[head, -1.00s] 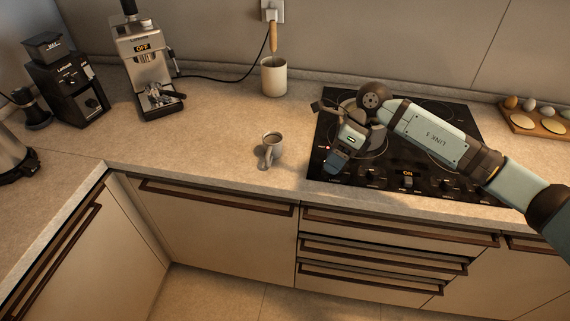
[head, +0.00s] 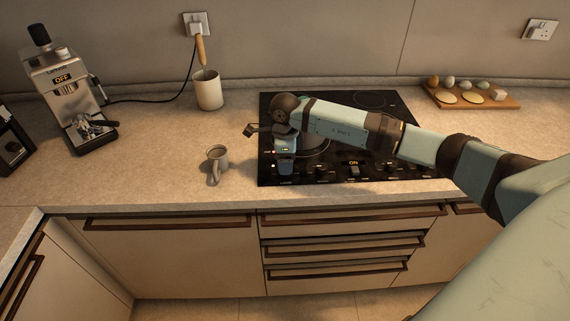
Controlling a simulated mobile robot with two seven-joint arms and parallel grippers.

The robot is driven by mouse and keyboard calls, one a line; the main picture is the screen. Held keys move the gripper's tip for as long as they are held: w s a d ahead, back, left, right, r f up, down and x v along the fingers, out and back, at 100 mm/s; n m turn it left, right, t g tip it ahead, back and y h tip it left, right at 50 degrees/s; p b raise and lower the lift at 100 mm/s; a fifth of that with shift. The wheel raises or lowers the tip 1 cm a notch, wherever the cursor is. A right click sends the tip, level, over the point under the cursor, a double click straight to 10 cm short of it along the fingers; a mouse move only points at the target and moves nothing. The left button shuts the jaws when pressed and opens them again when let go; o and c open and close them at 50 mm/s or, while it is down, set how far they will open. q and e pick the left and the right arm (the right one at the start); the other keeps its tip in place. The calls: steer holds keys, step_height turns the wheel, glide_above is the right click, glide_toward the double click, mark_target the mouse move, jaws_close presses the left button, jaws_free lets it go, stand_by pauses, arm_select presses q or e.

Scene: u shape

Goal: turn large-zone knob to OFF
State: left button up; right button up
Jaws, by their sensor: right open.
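The black cooktop (head: 375,100) is set into the counter. Several dark knobs line its front edge, among them one left of centre (head: 322,171) and one right of centre (head: 389,171). Between them is a switch under a lit ON label (head: 353,163). The labels are too small to tell which knob is the large-zone one. My right gripper (head: 264,146) is open and empty above the cooktop's left front part, apart from the knobs right of it. My right arm hides much of the cooktop's middle. My left gripper is out of view.
A utensil crock (head: 208,92) and an espresso machine (head: 70,95) stand further left. An egg board (head: 475,96) lies at the back right. The counter in front of the crock is mostly clear.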

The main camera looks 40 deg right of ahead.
steer(key=shift+f, duration=1.15)
steer(key=c, duration=0.9)
